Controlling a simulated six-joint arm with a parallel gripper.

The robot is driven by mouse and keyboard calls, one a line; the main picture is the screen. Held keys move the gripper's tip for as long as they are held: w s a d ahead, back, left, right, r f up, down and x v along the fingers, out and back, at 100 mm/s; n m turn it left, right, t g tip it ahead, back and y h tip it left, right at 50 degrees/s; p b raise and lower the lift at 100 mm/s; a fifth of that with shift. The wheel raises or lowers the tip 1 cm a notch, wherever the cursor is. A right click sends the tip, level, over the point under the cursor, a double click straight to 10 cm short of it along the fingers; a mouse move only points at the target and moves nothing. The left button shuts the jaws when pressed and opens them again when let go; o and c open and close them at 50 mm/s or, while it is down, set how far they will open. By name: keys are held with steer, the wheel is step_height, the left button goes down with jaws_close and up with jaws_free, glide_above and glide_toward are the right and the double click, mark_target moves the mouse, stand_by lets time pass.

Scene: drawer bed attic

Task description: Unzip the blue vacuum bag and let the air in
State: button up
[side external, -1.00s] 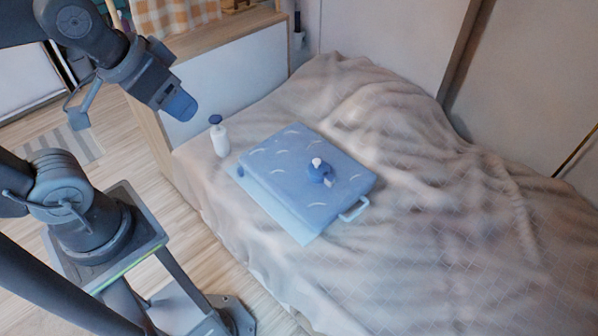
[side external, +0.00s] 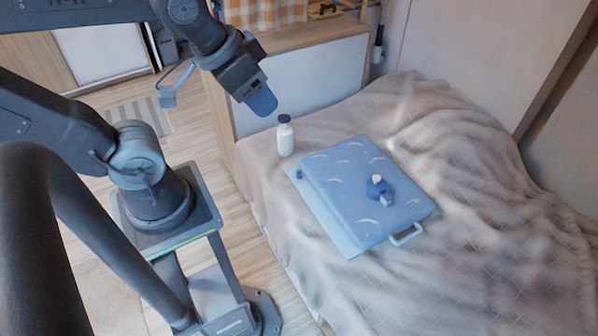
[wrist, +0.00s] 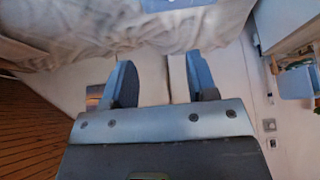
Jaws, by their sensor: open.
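The blue vacuum bag (side external: 345,170) lies flat and puffy on the bed, with white curved marks on top. A dark blue valve (side external: 379,188) with white parts sits on it. A pale blue strip (side external: 328,222) runs along its near left edge, with a small dark blue piece (side external: 299,174), perhaps the zip slider, at its far end. A light blue handle (side external: 406,235) is at the near right end. My gripper (side external: 262,103) is in the air left of the bag, above and left of the bottle.
A white bottle (side external: 285,138) with a dark blue cap stands on the bed between my gripper and the bag. The rumpled beige blanket (side external: 480,200) covers the bed. A white-fronted wooden cabinet (side external: 320,85) stands behind. The air above the bag is clear.

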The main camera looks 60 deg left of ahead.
steer(key=shift+c, duration=0.2)
steer(key=shift+w, duration=0.1)
steer(key=shift+c, duration=0.9)
steer(key=w+a, duration=0.1)
steer(key=w, duration=0.2)
steer(key=w+a+g, duration=0.1)
steer(key=w, duration=0.3)
steer(key=w+a+g, duration=0.1)
steer(key=w, duration=0.2)
steer(key=shift+w+a+f+y, duration=0.15)
steer(key=shift+a+y, duration=0.25)
steer(key=shift+c, duration=0.3)
steer(key=w+a+f+g, duration=0.3)
steer(key=w+a+f, duration=0.45)
steer(key=f, duration=0.25)
steer(key=w+a+f+g, duration=0.3)
steer(key=w+a+f, duration=0.3)
steer(key=w+f, duration=0.3)
steer(key=g, duration=0.2)
glide_toward(297, 171)
steer(key=shift+h, duration=0.3)
steer(key=x, duration=0.9)
steer(key=shift+s+a+f, duration=0.1)
steer(key=shift+a+f, duration=0.2)
steer(key=shift+f, duration=0.05)
